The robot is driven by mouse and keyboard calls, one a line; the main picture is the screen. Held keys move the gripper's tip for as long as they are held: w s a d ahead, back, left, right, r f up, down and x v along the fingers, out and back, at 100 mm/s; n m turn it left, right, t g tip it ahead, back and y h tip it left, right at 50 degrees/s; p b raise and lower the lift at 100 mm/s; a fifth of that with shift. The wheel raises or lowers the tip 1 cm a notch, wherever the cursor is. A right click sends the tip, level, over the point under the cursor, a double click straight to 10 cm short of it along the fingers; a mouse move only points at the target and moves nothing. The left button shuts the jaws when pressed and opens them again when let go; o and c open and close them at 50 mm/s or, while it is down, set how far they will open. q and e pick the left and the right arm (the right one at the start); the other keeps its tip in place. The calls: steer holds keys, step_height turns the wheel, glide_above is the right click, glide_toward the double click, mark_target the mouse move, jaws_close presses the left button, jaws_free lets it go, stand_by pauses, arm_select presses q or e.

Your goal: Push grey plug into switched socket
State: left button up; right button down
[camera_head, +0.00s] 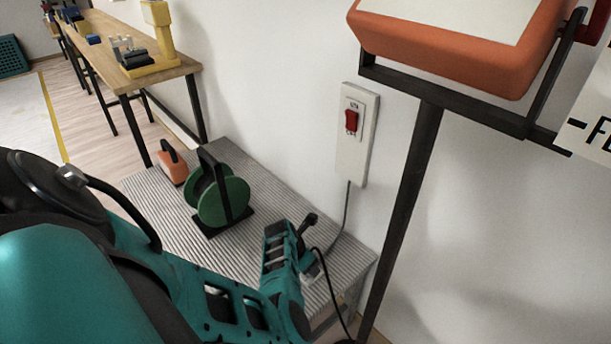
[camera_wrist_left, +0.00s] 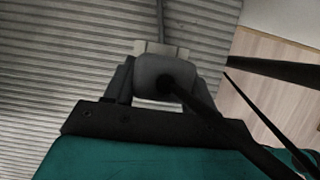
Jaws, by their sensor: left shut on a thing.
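My left gripper (camera_head: 308,256) comes in from the left, low over the ridged tabletop. In the left wrist view its dark fingers close on both sides of the grey plug (camera_wrist_left: 160,72), whose black cable trails to the lower right. A pale block (camera_wrist_left: 150,48) lies directly beyond the plug, with a grey cord running away from it. I cannot tell whether the plug is seated in it. A white wall plate (camera_head: 356,150) carries a red rocker switch (camera_head: 351,121), and a grey cord hangs from its bottom toward my gripper. My right gripper is out of view.
A green reel (camera_head: 223,203) and an orange item (camera_head: 172,166) stand on the ridged tabletop (camera_head: 165,215) behind my arm. A dark post (camera_head: 410,200) holding an orange box (camera_head: 455,45) rises close to the gripper's right. A wooden workbench (camera_head: 103,55) stands farther back.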

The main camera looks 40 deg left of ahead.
arm_select(q)
steer(key=shift+r, duration=0.15)
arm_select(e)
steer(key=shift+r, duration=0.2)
arm_select(q)
steer(key=o, duration=1.1)
steer(key=shift+o, duration=0.2)
steer(key=shift+s+r+p, duration=0.15)
steer(key=shift+r+p, duration=0.45)
steer(key=shift+p, duration=0.2)
steer(key=p+v, duration=1.1)
steer(key=p, duration=0.1)
steer(key=shift+s+r+p, duration=0.15)
steer(key=shift+r+p, duration=0.15)
steer(key=shift+p, duration=0.05)
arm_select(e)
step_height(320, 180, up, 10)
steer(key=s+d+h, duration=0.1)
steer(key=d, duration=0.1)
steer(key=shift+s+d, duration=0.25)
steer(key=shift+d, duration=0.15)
